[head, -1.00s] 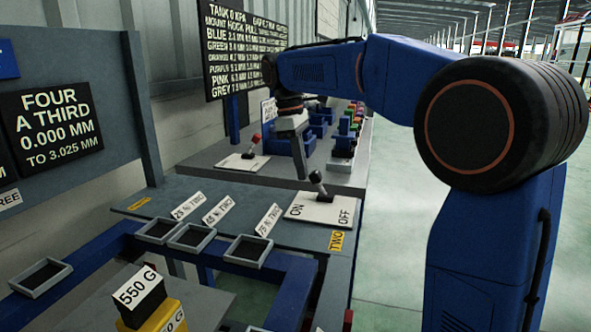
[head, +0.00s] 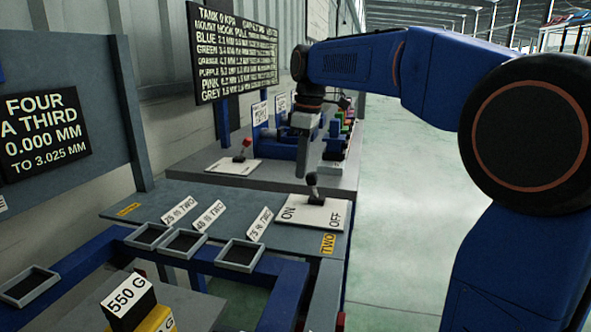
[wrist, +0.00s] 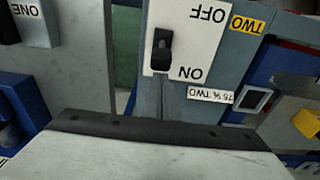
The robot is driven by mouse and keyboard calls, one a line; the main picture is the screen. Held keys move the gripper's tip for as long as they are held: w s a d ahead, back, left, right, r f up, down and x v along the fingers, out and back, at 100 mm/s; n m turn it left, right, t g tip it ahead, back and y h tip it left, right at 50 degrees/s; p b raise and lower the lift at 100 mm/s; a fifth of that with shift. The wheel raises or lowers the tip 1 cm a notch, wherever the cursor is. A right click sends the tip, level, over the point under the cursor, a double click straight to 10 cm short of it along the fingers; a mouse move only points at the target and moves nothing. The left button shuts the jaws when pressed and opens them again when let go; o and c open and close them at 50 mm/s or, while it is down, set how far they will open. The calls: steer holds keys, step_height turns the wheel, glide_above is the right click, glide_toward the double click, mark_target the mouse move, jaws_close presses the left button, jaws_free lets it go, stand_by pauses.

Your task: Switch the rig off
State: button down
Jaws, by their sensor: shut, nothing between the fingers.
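A switch plate (head: 318,215) lettered ON at left and OFF at right lies on the grey bench, by the yellow TWO tag (head: 327,243). Its black-knobbed lever (head: 312,183) leans toward ON in the head view. In the wrist view the plate (wrist: 205,45) is upside down, with the lever (wrist: 162,50) on its left side. My gripper (head: 300,172) is shut and empty, pointing down just behind and left of the lever. I cannot tell whether it touches it. It fills the bottom of the wrist view.
A second lever with a red knob (head: 246,144) stands on another plate (head: 232,167) farther back. Several shallow trays (head: 242,253) with percent labels sit in front. A 550 G block (head: 130,300) is nearer. Blue fixtures stand behind my gripper. Open floor (head: 400,220) lies right.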

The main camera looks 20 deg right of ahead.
steer(key=shift+s+d+r+t+y, duration=0.2)
steer(key=shift+s+d+t+y, duration=0.1)
steer(key=shift+d+y, duration=0.25)
steer(key=shift+s+d+r+t+y, duration=0.2)
steer(key=shift+s+d+t+y, duration=0.1)
steer(key=shift+d+y, duration=0.2)
steer(key=shift+s+d+r+t+y, duration=0.1)
steer(key=shift+s+d+t+y, duration=0.2)
steer(key=shift+d+y, duration=0.2)
steer(key=shift+s+d+t+y, duration=0.2)
steer(key=shift+d+t+y, duration=0.15)
steer(key=shift+y, duration=0.2)
steer(key=d+y, duration=0.1)
steer(key=s+d+t+y, duration=0.1)
steer(key=shift+s+d+f+t+y, duration=0.15)
steer(key=shift+f+t+y, duration=0.05)
steer(key=shift+t+y, duration=0.1)
steer(key=shift+s+d+f, duration=0.2)
steer(key=shift+s+d, duration=0.05)
steer(key=shift+d, duration=0.1)
steer(key=shift+d+f, duration=0.1)
steer(key=shift+f, duration=0.05)
glide_toward(316, 176)
steer(key=r, duration=0.3)
steer(key=d+r, duration=0.1)
steer(key=shift+s+r, duration=0.15)
steer(key=shift+s, duration=0.1)
steer(key=shift+d, duration=0.1)
